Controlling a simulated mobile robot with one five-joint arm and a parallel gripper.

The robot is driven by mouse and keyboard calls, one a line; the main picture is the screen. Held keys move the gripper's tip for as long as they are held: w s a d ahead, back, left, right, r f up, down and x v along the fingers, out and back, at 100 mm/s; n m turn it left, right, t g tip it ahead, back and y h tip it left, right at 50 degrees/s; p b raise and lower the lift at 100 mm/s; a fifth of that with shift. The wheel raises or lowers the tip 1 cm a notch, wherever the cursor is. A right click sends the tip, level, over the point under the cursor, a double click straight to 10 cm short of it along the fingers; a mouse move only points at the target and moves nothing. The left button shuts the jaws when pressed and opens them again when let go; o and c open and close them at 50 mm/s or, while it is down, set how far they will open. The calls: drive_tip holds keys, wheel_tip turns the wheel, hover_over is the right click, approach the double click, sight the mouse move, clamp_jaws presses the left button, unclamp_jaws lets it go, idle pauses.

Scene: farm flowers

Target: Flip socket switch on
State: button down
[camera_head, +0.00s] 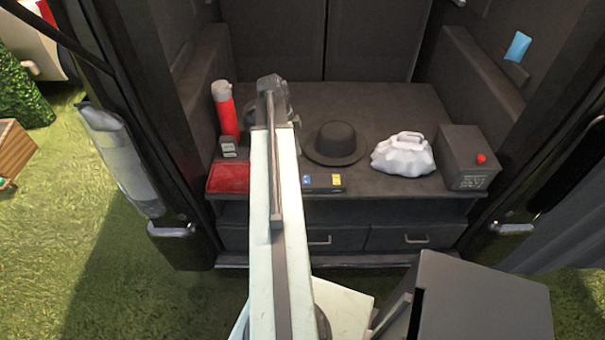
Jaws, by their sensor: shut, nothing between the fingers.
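My arm reaches forward over the cargo floor of an open vehicle. My gripper (271,86) is at its far end, above the back of the floor, seen from behind; it is shut and empty. No socket switch can be made out for certain. A flat black block with a blue and a yellow patch (324,182) lies at the floor's front edge, just right of my arm, and the arm may hide its left end. A black box (466,150) with a red knob (481,159) stands at the right. My gripper is apart from both.
A red bottle (226,112), a small grey device (229,147) and a red tray (229,177) are left of my arm. A black hat (336,143) and a white bag (404,155) are to its right. Dark side walls bound the floor (390,100).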

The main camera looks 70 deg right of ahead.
sight(307, 182)
drive_tip(key=b+x, duration=0.9)
drive_tip(key=w+b+x, duration=0.1)
drive_tip(key=b+x, duration=0.3)
drive_tip(key=x, duration=0.1)
drive_tip(key=shift+a+f+b, duration=0.2)
drive_tip(key=shift+a+b, duration=0.15)
drive_tip(key=shift+a, duration=0.05)
drive_tip(key=shift+r, duration=0.1)
